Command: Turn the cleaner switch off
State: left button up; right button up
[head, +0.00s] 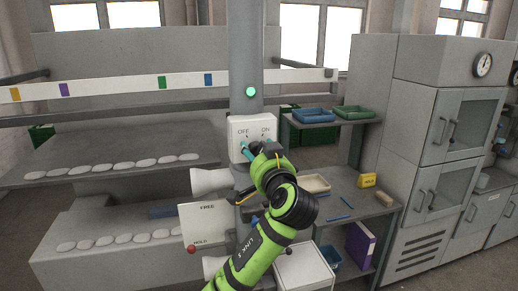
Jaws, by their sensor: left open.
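The cleaner switch is on a pale switch box (242,126) on the grey column, with OFF marked at its left and ON at its right. My left gripper (252,158) is at the lower part of the box, at the end of my green arm. My wrist covers much of the gripper and the box's lower right. The gripper is open. A teal piece shows at the box's lower edge beside the gripper. I cannot tell which way the switch points or whether the gripper touches it. My right gripper is not in view.
A green lamp (251,91) glows above the box. A white cone (207,182) and a FREE/HOLD panel (205,224) with a red knob are below. Shelves with several white pieces stand at left, a rack with trays (353,112) and grey cabinets (437,200) at right.

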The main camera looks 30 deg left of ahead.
pick_arm(q)
jog(key=c, duration=1.1)
